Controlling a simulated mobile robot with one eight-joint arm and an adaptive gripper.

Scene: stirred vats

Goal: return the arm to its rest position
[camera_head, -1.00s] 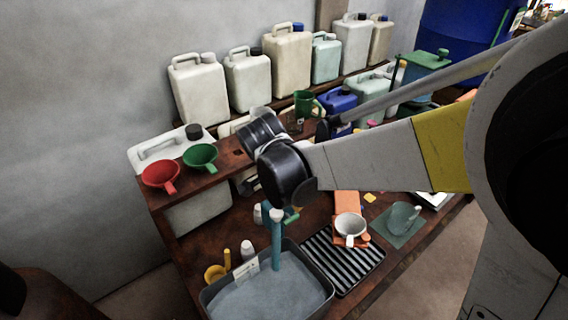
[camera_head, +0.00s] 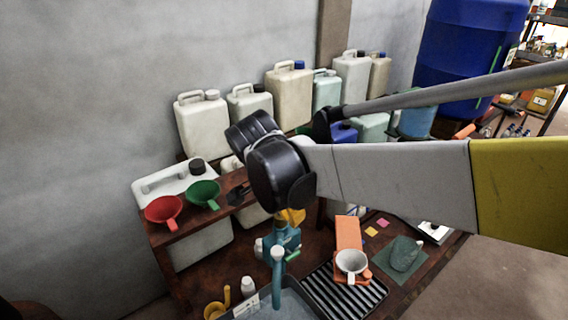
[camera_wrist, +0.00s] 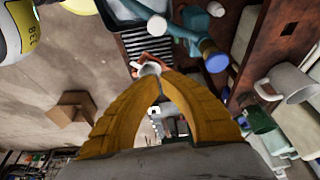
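My arm reaches in from the right in the head view, its grey and yellow link nearly level and its black wrist joint over the wooden bench. A part of my yellow gripper (camera_head: 291,216) shows below the wrist, above the bench and behind a teal tap-like fixture (camera_head: 279,246). In the wrist view, the two yellow fingers of my gripper (camera_wrist: 161,74) curve together at the tips with nothing held between them. A white cup (camera_wrist: 150,69) appears beyond the tips. The same cup stands apart from my gripper in the head view (camera_head: 351,262).
Several jugs (camera_head: 290,95) stand along the back wall. Red (camera_head: 163,209) and green (camera_head: 203,193) funnels sit on the shelf at left. A ribbed black rack (camera_head: 345,292) and a basin (camera_head: 300,299) are at the front. A blue drum (camera_head: 470,60) stands behind right. Floor at right is clear.

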